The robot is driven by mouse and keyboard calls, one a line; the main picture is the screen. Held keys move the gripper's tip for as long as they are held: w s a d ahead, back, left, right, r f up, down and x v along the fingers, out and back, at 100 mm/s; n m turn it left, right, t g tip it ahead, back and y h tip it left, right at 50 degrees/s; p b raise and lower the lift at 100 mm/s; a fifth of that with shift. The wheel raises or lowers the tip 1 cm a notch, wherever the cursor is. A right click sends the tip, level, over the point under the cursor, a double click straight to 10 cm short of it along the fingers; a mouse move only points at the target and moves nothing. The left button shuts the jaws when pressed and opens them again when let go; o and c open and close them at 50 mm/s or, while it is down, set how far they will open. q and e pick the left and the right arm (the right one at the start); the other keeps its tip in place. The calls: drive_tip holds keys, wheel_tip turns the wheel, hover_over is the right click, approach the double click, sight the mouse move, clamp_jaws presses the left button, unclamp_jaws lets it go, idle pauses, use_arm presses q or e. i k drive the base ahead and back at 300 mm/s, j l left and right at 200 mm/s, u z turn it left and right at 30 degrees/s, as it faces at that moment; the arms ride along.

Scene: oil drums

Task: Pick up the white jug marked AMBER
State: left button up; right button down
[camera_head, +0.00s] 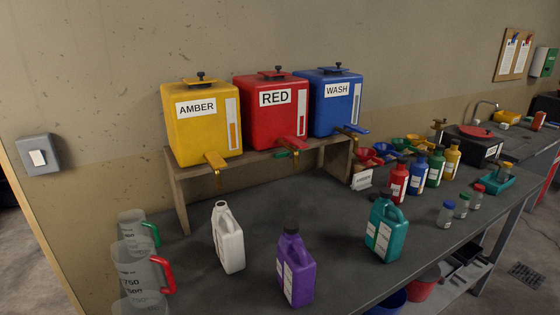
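A white jug (228,238) stands upright on the dark bench, left of the middle, with its open neck at the top and its handle toward the right. No AMBER lettering can be read on the side of it that shows. Neither of my grippers is in the head view.
A purple jug (295,268) stands close to the right of the white one, and a teal jug (384,228) further right. Clear measuring jugs (135,268) stand at the left edge. A wooden shelf (178,197) carries the yellow, red (270,118) and blue (334,105) drums.

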sight(229, 236)
drive_tip(key=k+l+u, duration=0.15)
drive_tip(key=u, duration=0.2)
drive_tip(key=k+u, duration=0.35)
drive_tip(key=k+l+u, duration=0.1)
drive_tip(key=u, duration=0.25)
